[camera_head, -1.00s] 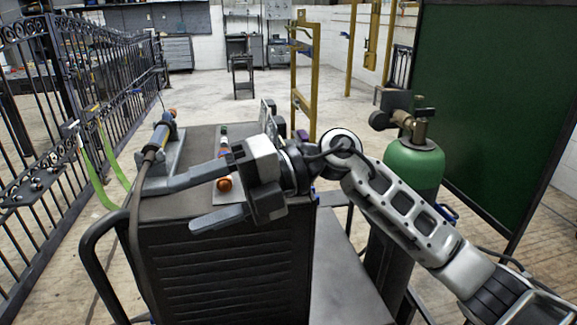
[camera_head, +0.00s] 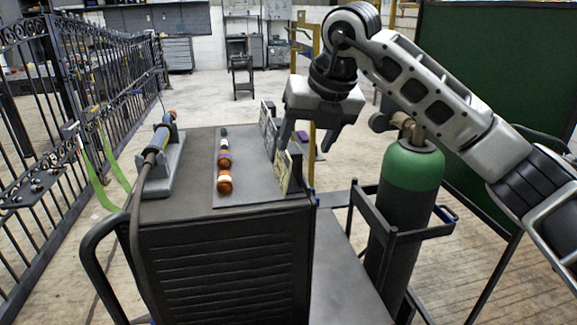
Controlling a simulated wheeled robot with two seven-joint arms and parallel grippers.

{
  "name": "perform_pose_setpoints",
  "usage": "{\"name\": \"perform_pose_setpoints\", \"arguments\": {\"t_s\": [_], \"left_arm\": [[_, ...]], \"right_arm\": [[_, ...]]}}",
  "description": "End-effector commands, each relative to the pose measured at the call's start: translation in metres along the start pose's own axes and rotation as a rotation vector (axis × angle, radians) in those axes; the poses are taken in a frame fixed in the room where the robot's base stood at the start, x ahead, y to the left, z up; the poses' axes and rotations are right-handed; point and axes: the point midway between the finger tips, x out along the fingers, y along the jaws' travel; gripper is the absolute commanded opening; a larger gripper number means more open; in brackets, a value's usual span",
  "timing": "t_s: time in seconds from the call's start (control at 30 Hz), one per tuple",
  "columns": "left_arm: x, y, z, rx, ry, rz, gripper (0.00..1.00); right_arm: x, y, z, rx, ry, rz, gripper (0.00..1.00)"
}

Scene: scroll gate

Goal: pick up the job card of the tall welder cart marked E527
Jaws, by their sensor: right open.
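The tall welder cart (camera_head: 222,255) stands in front of me, with a dark flat top and slatted front. Upright cards stand in a row along the right edge of its top. The nearest, a yellowish card (camera_head: 283,174), is tilted in view, and a greyer card (camera_head: 268,128) stands behind it. I cannot read E527 on any of them. My right gripper (camera_head: 306,146) is open and empty, fingers pointing down. It is just above and behind the nearest card in the picture, and its left finger overlaps the cards. I cannot tell whether it touches them. My left gripper is not in view.
A welding torch (camera_head: 160,140) rests in a holder on the cart's left. A black gate (camera_head: 40,150) is left; a dark green screen (camera_head: 500,90) is right.

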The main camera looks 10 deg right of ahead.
Motion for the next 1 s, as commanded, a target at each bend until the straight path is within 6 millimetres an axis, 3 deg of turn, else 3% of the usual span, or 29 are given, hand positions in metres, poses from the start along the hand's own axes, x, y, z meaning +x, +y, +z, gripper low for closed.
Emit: {"name": "perform_pose_setpoints", "arguments": {"t_s": [0.33, 0.6, 0.9, 1.0], "left_arm": [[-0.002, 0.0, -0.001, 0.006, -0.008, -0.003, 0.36], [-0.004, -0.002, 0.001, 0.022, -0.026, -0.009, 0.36], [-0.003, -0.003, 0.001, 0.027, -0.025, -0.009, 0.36], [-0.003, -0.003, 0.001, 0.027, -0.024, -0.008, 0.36]], "right_arm": [[0.031, 0.001, 0.001, 0.0, 0.003, 0.002, 0.6], [0.069, 0.0, 0.003, 0.0, 0.003, 0.002, 0.6], [0.074, 0.0, 0.004, -0.002, 0.0, 0.002, 0.6], [0.074, 0.0, 0.004, -0.001, 0.0, 0.002, 0.33]]}}
